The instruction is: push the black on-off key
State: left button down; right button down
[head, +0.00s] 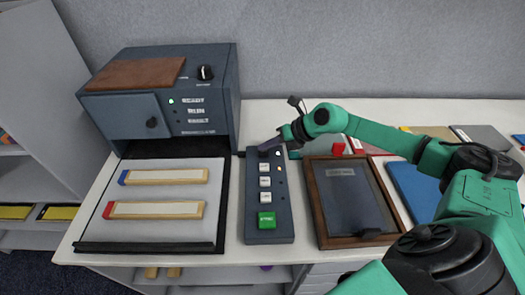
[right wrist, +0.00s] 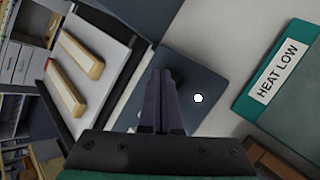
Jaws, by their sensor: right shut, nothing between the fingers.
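A dark blue-grey key panel (head: 285,227) lies on the table, with several white keys (head: 265,182) in a column and a green key (head: 266,221) at its near end. My right gripper (head: 268,147) is over the panel's far end, its dark fingers pointing down. In the right wrist view the fingers (right wrist: 168,85) are shut together with nothing between them. A black key (right wrist: 179,76) shows just past the fingertips, partly hidden by them. I cannot tell whether they touch it. A round white light (right wrist: 198,98) is beside the fingers. My left gripper is not in view.
A blue-grey machine (head: 215,110) with a knob stands at the back left. A tray (head: 150,232) with two wooden-edged bars is left of the panel. A brown-framed dark board (head: 313,200) is close on the right. A green "HEAT LOW" item (right wrist: 280,75) shows in the wrist view.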

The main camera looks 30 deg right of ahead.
aim_at(267, 153)
jog(key=shift+f, duration=0.35)
dwell(0.3)
jog(key=shift+r+p, duration=0.5)
jog(key=shift+r, duration=0.4)
notch_tip(267, 153, up, 6)
jog(key=p, duration=0.4)
jog(key=shift+p, duration=0.3)
